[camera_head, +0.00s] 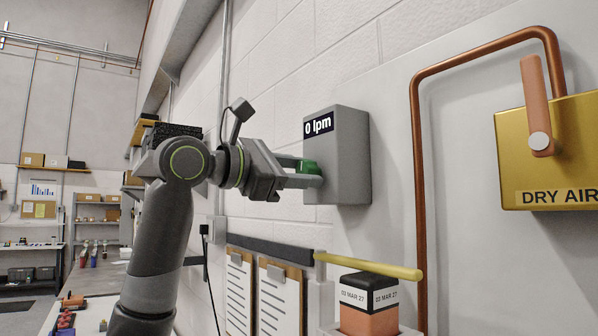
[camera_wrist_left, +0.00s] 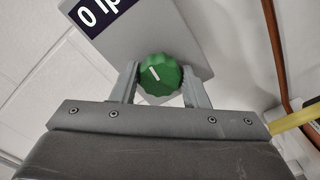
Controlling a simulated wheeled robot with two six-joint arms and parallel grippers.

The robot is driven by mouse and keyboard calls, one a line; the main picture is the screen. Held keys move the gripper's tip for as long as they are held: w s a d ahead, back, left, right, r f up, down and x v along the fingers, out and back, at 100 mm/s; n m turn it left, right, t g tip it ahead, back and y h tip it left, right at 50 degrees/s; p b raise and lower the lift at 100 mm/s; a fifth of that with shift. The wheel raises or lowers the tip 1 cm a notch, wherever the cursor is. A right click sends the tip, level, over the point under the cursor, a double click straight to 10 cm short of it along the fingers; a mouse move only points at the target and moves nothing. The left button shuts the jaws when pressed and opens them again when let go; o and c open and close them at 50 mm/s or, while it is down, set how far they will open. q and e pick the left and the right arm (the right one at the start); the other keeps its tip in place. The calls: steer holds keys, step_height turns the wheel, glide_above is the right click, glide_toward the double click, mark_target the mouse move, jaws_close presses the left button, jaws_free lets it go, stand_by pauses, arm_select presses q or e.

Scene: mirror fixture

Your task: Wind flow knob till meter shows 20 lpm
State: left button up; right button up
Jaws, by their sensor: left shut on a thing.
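The flow meter (camera_head: 340,150) is a grey box on the white block wall, and its dark display (camera_head: 318,124) reads 0 lpm. The green flow knob (camera_head: 308,167) is on the box's face below the display. In the left wrist view the knob (camera_wrist_left: 160,75) shows a white pointer line, and the display (camera_wrist_left: 98,12) is partly cut off. My left gripper (camera_head: 312,172) reaches in from the left and is shut on the knob, with one finger on each side. It also shows in the left wrist view (camera_wrist_left: 160,82). My right gripper is not in view.
A copper pipe (camera_head: 418,200) runs right of the meter to a yellow DRY AIR box (camera_head: 550,160) with an orange lever (camera_head: 535,95). Below are a yellow bar (camera_head: 368,266), a dated block (camera_head: 368,300) and clipboards (camera_head: 280,300). Shelves stand far left.

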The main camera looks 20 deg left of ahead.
arm_select(q)
steer(key=shift+m, duration=0.4)
steer(key=m, duration=0.2)
steer(key=shift+m+b, duration=0.4)
steer(key=m, duration=0.3)
steer(key=shift+f+m, duration=0.1)
steer(key=shift+m, duration=0.3)
steer(key=m, duration=0.8)
steer(key=shift+f+m+p, duration=0.2)
steer(key=shift+m+p, duration=1.6)
steer(key=shift+m, duration=6.4)
